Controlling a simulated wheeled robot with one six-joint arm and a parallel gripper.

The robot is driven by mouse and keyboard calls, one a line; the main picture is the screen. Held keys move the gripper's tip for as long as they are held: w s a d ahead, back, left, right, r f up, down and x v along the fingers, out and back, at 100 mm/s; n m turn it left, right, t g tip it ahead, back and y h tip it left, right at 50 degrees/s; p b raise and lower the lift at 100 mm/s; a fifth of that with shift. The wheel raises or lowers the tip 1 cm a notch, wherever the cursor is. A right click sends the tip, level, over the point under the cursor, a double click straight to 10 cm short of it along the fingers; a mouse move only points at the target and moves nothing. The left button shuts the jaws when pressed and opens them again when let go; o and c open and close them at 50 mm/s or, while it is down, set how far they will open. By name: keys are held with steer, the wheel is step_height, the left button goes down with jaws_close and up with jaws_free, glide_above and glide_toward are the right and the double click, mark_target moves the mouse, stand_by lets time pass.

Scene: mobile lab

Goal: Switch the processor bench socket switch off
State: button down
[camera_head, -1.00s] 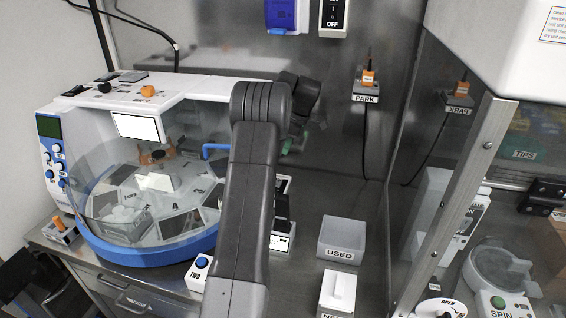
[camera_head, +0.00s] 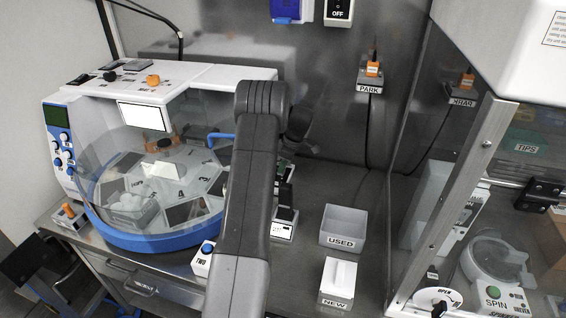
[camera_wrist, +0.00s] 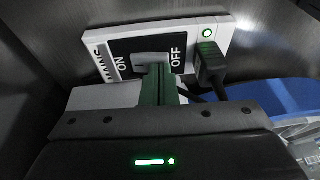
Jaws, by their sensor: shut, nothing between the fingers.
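In the wrist view, a white socket plate (camera_wrist: 100,41) carries a dark switch panel marked ON and OFF. A grey rocker (camera_wrist: 150,58) sits between the two words. A small green light (camera_wrist: 207,33) glows on the plate, and a black plug (camera_wrist: 211,66) is in it beside the OFF side. My gripper (camera_wrist: 160,72) is shut and empty, its green fingertips at the rocker's lower edge. I cannot tell whether they touch it. In the head view, my arm hides this socket and most of my gripper.
The white and blue processor (camera_head: 150,238) with its clear cover stands left of my arm. A grey USED bin (camera_head: 343,242) and a NEW box (camera_head: 338,280) stand to the right. Another OFF-marked switch (camera_head: 338,12) is on the back wall. A glass-sided cabinet (camera_head: 470,180) is at right.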

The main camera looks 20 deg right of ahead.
steer(key=shift+f, duration=0.1)
steer(key=shift+s+f+b, duration=0.1)
steer(key=shift+f+b, duration=0.3)
steer(key=shift+b, duration=0.85)
steer(key=shift+a+t+h+b, duration=0.1)
steer(key=shift+t+h+b, duration=0.2)
steer(key=shift+t+b, duration=0.1)
steer(key=shift+s+r+p, duration=0.1)
steer(key=shift+r+p, duration=0.15)
steer(key=shift+p, duration=0.05)
steer(key=shift+w+d+r, duration=0.1)
steer(key=shift+w+d, duration=0.4)
steer(key=shift+w, duration=0.2)
steer(key=shift+r, duration=0.1)
